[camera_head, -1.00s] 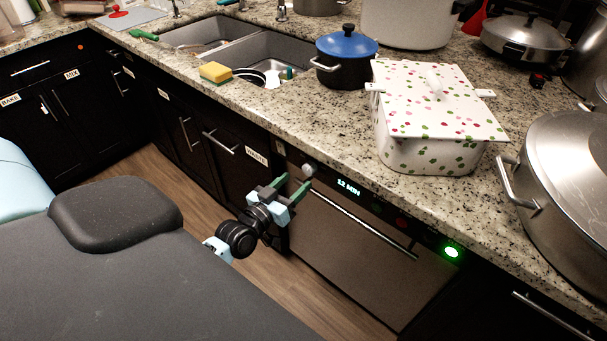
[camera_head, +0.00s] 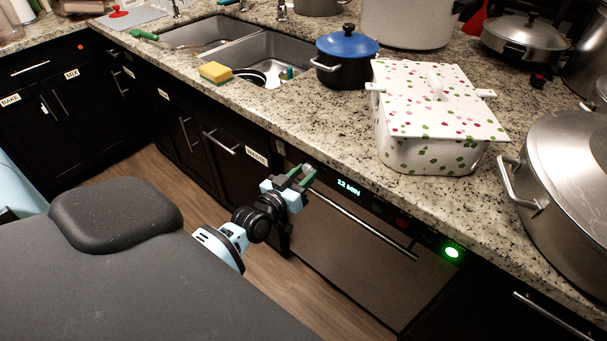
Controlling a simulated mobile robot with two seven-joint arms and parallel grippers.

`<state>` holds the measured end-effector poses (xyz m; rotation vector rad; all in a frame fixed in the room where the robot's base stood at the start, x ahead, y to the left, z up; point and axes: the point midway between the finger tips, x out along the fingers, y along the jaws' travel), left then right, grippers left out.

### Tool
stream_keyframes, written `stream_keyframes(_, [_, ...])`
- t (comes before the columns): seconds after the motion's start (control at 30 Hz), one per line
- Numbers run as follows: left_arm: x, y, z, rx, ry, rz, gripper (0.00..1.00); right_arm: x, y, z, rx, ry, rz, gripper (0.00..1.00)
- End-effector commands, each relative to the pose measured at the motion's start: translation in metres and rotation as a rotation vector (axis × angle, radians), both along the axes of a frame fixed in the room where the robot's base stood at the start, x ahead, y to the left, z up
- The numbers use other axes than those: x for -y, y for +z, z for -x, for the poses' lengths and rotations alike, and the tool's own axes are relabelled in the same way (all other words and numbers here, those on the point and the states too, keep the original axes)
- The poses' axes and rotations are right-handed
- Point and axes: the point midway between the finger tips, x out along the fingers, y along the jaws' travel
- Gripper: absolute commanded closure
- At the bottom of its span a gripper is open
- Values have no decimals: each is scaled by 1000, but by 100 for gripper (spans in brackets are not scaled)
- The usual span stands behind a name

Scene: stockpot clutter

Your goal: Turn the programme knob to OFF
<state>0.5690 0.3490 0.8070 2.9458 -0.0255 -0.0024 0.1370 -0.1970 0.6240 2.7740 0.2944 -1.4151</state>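The dishwasher (camera_head: 355,252) has a dark control strip under the counter edge. Its display (camera_head: 349,187) reads "12 MIN", and a round green light (camera_head: 452,252) glows at the strip's right end. The pale programme knob (camera_head: 305,169) is at the strip's left end, mostly hidden by my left gripper. My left gripper (camera_head: 300,175) has its green fingertips at the knob, seemingly one on each side. I cannot tell whether they press on it. The knob's pointer and any OFF mark cannot be made out. My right gripper is not in view.
The dishwasher's bar handle (camera_head: 365,226) runs just below the strip, close to my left gripper. On the granite counter above stand a spotted white pot (camera_head: 430,150), a blue-lidded pot (camera_head: 345,68) and a large steel stockpot (camera_head: 560,185). The floor (camera_head: 165,185) in front is clear.

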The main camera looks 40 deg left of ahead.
Motion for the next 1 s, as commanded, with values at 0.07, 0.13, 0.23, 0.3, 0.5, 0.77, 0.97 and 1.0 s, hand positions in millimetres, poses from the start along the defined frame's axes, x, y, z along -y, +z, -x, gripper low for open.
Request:
stream_keyframes(0.07, [0, 0, 0, 0, 0, 0, 87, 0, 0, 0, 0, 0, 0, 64])
stream_keyframes(0.13, [0, 0, 0, 0, 0, 0, 90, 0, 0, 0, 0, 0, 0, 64])
stream_keyframes(0.23, [0, 0, 0, 0, 0, 5, 90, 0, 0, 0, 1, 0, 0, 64])
stream_keyframes(0.3, [0, 0, 0, -1, 0, 14, 90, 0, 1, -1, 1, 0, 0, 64])
stream_keyframes(0.5, [0, 1, 0, -7, 0, 89, 90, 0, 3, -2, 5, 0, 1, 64])
stream_keyframes(0.77, [0, 1, 0, -22, 1, 289, 90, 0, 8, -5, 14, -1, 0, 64])
stream_keyframes(0.97, [0, 1, 0, -38, 0, 478, 90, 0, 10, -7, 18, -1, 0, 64])
stream_keyframes(1.0, [0, 1, 0, -41, 0, 516, 90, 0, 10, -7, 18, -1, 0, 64])
